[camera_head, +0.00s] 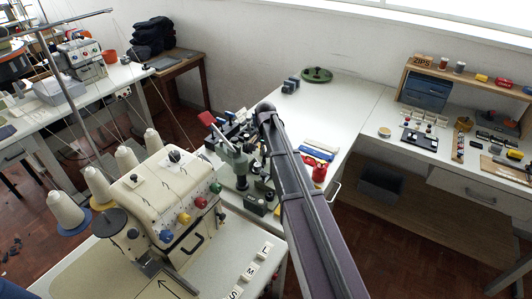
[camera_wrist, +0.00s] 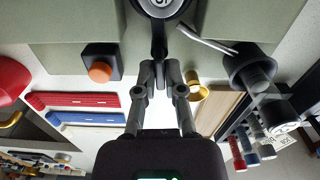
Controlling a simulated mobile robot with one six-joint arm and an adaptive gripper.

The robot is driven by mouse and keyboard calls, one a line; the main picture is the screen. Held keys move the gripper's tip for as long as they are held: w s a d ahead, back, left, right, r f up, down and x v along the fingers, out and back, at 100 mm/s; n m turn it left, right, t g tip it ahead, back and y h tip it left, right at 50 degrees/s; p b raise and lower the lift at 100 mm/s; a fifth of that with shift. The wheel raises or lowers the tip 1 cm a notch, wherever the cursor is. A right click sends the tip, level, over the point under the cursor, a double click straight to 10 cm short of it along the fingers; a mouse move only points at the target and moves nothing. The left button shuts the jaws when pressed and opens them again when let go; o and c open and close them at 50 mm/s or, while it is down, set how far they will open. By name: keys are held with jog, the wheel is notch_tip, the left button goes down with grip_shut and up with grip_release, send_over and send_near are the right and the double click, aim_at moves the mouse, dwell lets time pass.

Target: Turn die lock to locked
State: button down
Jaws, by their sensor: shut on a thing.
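In the wrist view a dark lever (camera_wrist: 159,40) hangs from a round dark hub with a pale, partly cut-off disc (camera_wrist: 161,3) at the top edge. I take this to be the die lock; its marking is too cropped to read. My gripper (camera_wrist: 160,68) is shut on the lower end of the lever, one finger on each side. In the head view the grey-green press (camera_head: 236,158) with a red handle stands on the white table left of my arm. There my arm hides the gripper and the lever.
A black block with an orange button (camera_wrist: 100,70) sits left of the gripper. A brass ring (camera_wrist: 195,88) and a dark cup (camera_wrist: 250,68) are at the right. In the head view a cream sewing machine (camera_head: 160,205) stands in front. The table behind has free room.

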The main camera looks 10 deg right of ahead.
jog(key=shift+w+d+m, duration=0.1)
jog(key=shift+m, duration=0.5)
jog(key=c, duration=0.7)
grip_release()
jog(key=shift+c, duration=0.2)
jog(key=shift+r, duration=0.15)
